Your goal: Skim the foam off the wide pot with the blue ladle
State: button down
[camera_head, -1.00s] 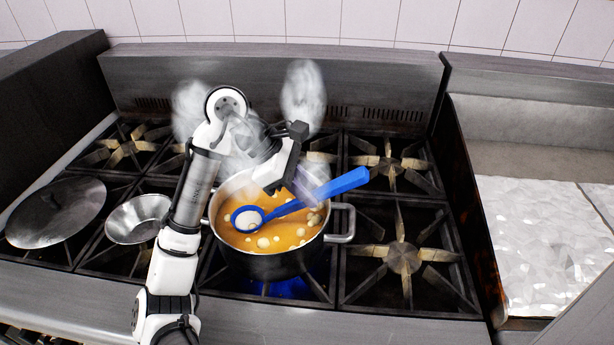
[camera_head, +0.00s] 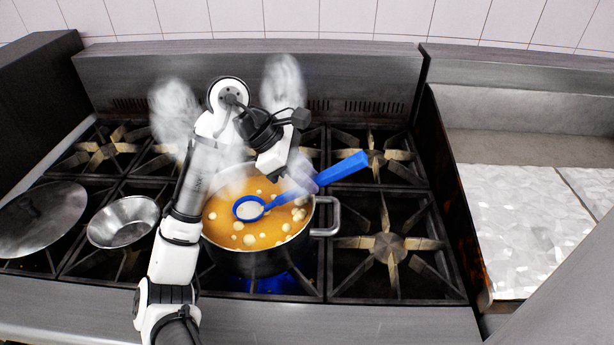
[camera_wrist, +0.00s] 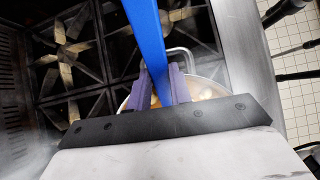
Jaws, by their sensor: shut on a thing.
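The wide pot (camera_head: 250,263) stands on a front burner with a blue flame under it. It holds orange broth dotted with pale foam blobs (camera_head: 298,214). My gripper (camera_head: 300,180) is above the pot's right back part, shut on the handle of the blue ladle (camera_head: 343,170). The ladle's bowl is over the left middle of the broth and looks whitish inside; I cannot tell if it touches the surface. In the wrist view the blue handle (camera_wrist: 146,35) runs between purple finger pads (camera_wrist: 162,88). Steam partly veils the gripper.
A metal bowl (camera_head: 122,222) and a round lid (camera_head: 38,222) sit on the left burners. The right burners (camera_head: 388,248) are empty. A counter with a crinkled silvery surface (camera_head: 520,220) lies right of the stove. The stove's back panel (camera_head: 350,75) stands behind.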

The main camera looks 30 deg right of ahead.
notch_tip(320, 180, up, 11)
dwell(1.3)
